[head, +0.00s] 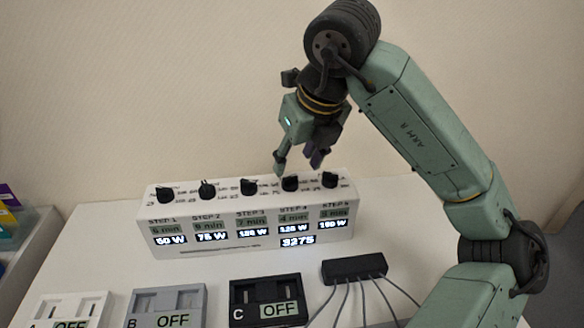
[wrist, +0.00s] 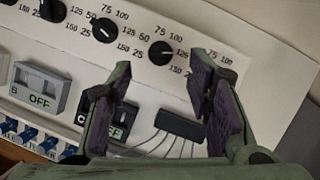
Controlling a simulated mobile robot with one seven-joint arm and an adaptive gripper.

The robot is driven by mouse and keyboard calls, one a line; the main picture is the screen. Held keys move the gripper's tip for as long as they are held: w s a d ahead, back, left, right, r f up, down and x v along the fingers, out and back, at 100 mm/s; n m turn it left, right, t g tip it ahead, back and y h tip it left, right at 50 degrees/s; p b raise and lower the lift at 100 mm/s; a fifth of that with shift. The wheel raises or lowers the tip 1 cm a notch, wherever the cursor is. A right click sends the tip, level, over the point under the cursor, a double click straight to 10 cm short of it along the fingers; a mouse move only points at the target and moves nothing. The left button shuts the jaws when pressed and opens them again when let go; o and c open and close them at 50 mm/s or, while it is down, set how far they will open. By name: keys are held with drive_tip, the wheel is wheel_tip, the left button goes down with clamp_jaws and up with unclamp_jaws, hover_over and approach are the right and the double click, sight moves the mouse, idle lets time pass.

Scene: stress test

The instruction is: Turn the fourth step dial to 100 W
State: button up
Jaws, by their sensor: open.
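The white panel box (head: 345,215) has a row of dark dials on top and a lit readout under each. The fourth step dial (head: 290,183) is black, and the readout below it (head: 294,229) appears to show 125 W. In the wrist view, the dial between the fingers and just beyond their tips (wrist: 160,53) looks like the fourth. My gripper (head: 298,168) points down, open and empty, just above the fourth and fifth dials. The wrist view shows both fingers (wrist: 160,78) spread apart. The right finger hides the dial to the right.
The third dial (head: 248,186) and fifth dial (head: 330,180) flank the fourth closely. In front stand switch boxes B (head: 140,305) and C (head: 240,290), both reading OFF, a partly cut-off white one, and a black hub (head: 353,268) with cables. The wall is behind.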

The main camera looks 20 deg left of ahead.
sight(290, 177)
drive_tip(key=shift+p+x, duration=0.4)
drive_tip(key=shift+x, duration=2.4)
drive_tip(key=shift+c, duration=0.3)
clamp_jaws()
